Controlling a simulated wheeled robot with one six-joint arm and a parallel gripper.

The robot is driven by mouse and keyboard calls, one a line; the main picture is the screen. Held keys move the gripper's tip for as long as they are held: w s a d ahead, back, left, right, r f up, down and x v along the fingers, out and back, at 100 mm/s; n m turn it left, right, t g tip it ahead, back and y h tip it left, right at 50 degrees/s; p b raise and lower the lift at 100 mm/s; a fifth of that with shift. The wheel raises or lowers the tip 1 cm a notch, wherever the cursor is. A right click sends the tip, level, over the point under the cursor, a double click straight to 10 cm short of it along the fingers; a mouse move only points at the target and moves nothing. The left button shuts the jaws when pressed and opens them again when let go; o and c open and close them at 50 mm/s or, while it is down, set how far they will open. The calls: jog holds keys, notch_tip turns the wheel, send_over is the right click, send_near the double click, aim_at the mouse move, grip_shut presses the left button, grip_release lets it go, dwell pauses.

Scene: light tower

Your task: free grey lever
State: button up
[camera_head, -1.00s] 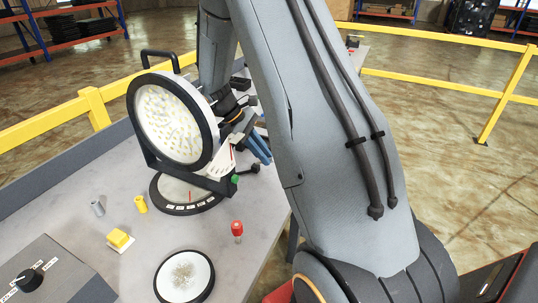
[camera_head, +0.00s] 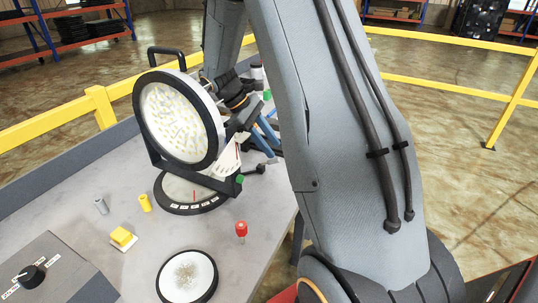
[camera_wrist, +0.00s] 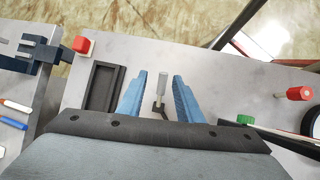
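A small grey lever (camera_wrist: 162,84) stands between my gripper's fingers in the wrist view, with a dark foot at its near end. My gripper (camera_wrist: 160,78) is open, with one blue finger on each side of the lever and a visible gap to each. In the head view my gripper (camera_head: 267,136) is just right of the round lamp (camera_head: 180,122), low over the bench edge. I cannot make out the grey lever for sure there. The lamp's green knob (camera_head: 239,179) also shows in the wrist view (camera_wrist: 245,119).
A red-topped peg (camera_head: 241,230), a white dish (camera_head: 187,277), a yellow block (camera_head: 122,237) and small yellow (camera_head: 145,202) and grey (camera_head: 101,206) cylinders stand on the bench. In the wrist view a black tray (camera_wrist: 102,88) and a red block (camera_wrist: 83,45) lie left of my fingers.

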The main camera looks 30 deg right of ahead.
notch_tip(320, 180, up, 6)
jog(key=shift+f+b, duration=0.1)
jog(key=shift+b, duration=0.5)
